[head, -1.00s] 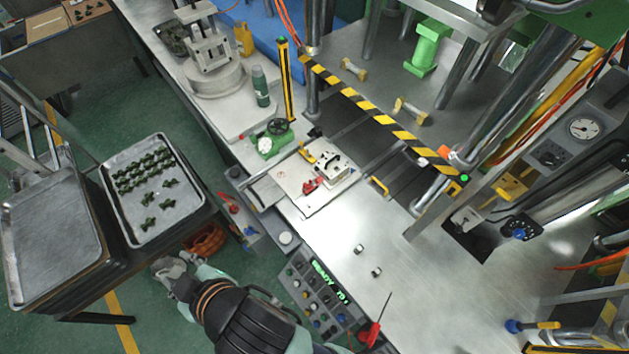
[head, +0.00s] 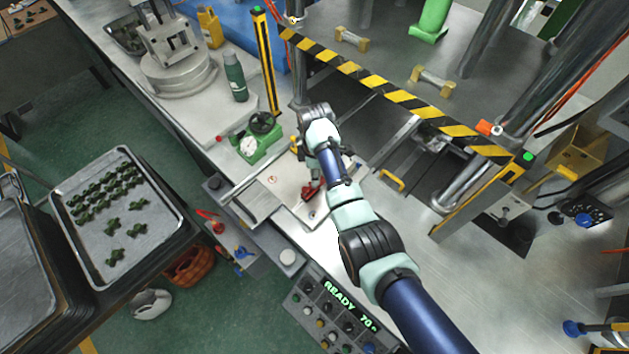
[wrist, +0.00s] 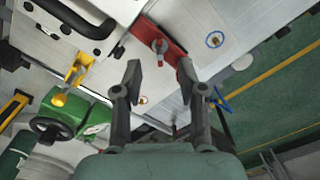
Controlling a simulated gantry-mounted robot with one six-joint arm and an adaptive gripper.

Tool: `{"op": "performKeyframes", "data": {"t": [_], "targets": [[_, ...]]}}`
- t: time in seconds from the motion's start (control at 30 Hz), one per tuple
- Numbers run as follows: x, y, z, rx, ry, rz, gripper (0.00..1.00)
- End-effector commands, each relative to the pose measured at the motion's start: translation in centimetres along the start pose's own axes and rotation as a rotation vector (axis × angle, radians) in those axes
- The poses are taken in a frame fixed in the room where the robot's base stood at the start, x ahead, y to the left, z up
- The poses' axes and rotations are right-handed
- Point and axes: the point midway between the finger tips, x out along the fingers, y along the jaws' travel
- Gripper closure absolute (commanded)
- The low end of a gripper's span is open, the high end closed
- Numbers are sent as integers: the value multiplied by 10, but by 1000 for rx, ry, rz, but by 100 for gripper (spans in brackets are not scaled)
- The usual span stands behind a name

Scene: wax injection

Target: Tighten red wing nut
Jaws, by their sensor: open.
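The red wing nut (wrist: 158,42) shows in the wrist view as a red bar with a grey metal stud, on the pale mold plate. In the head view it is a small red shape (head: 311,190) beside my arm. My gripper (wrist: 160,78) is open and empty, its two fingers spread on either side of the line to the red part. The fingertips appear just short of it; I cannot tell the gap in depth. A yellow wing nut (wrist: 75,72) sits left of the red one. In the head view my arm covers much of the mold.
A green device with a black handwheel (head: 262,123) stands left of the mold. A black handle (wrist: 75,16) rises from the mold top. A yellow-black striped bar (head: 385,92) crosses the press behind.

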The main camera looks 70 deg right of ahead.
Motion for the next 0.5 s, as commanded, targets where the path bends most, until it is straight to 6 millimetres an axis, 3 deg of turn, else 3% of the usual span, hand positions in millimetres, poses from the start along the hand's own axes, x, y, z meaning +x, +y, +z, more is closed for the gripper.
{"op": "performKeyframes", "data": {"t": [0.03,0.2,0.5], "targets": [[13,-1,0,0,-1,-3,59],[41,-1,0,0,-1,-2,59],[51,0,-1,0,0,2,59]]}}
